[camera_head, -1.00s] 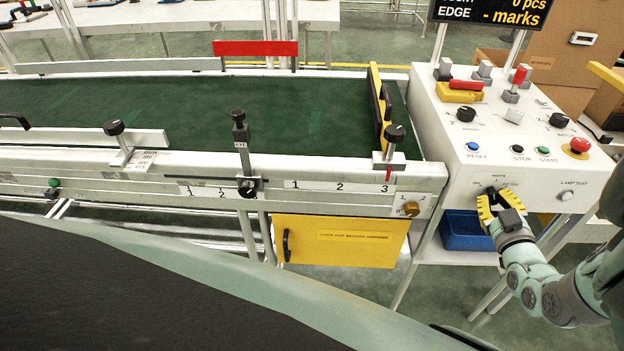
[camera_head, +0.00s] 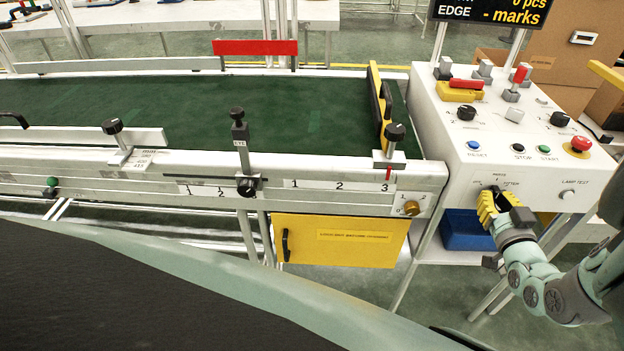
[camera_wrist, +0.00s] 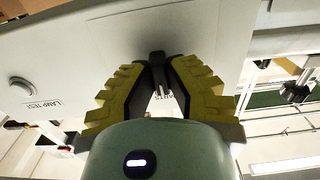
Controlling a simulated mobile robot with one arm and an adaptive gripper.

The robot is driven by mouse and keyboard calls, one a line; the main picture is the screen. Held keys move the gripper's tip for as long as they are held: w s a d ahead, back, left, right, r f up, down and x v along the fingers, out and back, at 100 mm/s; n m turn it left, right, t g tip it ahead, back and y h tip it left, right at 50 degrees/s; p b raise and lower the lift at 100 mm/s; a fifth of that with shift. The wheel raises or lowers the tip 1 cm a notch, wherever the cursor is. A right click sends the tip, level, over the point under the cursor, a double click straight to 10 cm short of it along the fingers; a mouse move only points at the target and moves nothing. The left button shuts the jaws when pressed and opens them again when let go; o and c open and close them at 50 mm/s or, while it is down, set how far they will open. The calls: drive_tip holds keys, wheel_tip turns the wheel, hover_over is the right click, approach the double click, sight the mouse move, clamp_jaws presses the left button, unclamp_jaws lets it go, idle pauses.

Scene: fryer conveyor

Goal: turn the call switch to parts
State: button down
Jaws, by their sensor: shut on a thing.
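The call switch (camera_wrist: 157,60) is a small dark knob on the front face of the white control box (camera_head: 455,170). In the head view, labels around it include PARTS above and FITTER to the right. My gripper (camera_head: 494,200) has yellow stepped fingers and is at the switch from the front. In the wrist view, my gripper (camera_wrist: 158,75) has its dark fingertips closed on the switch knob from both sides. The fingers hide most of the switch in the head view, so I cannot tell its exact pointing direction.
The LAMP TEST button (camera_head: 567,194) is to the right on the same face. A blue bin (camera_head: 465,232) sits below the box. The box top carries blue, black and green buttons and a red emergency stop (camera_head: 579,146). The green conveyor (camera_head: 200,110) lies to the left.

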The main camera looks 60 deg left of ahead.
sight(496, 199)
drive_tip(key=shift+f, duration=0.1)
drive_tip(key=c, duration=0.9)
unclamp_jaws()
drive_tip(key=shift+c, duration=0.2)
drive_tip(key=shift+v, duration=0.95)
drive_tip(key=shift+s+d, duration=0.25)
drive_tip(key=shift+d, duration=0.3)
drive_tip(key=shift+v, duration=1.1)
drive_tip(key=v, duration=0.6)
drive_tip(key=shift+s+d, duration=0.15)
drive_tip(key=shift+s, duration=0.15)
